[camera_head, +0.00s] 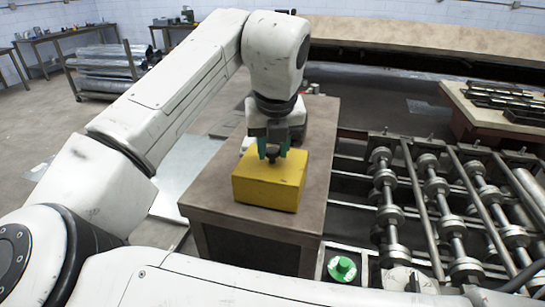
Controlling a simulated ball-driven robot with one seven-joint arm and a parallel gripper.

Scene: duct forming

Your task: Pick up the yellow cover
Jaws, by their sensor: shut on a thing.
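The yellow cover (270,183) is a box-like block near the front of a brown table (210,203). My gripper (273,155) points down at the cover's top from above, near its back middle. Its jaws are shut on the cover, at a small dark part on top. The cover appears level. I cannot tell whether its underside touches the table.
A machine with rows of metal rollers (452,222) stands right of the table. A green round part (342,268) sits at the table's front right. A rack of metal stock (105,70) stands at the back left. Floor at far left is mostly clear.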

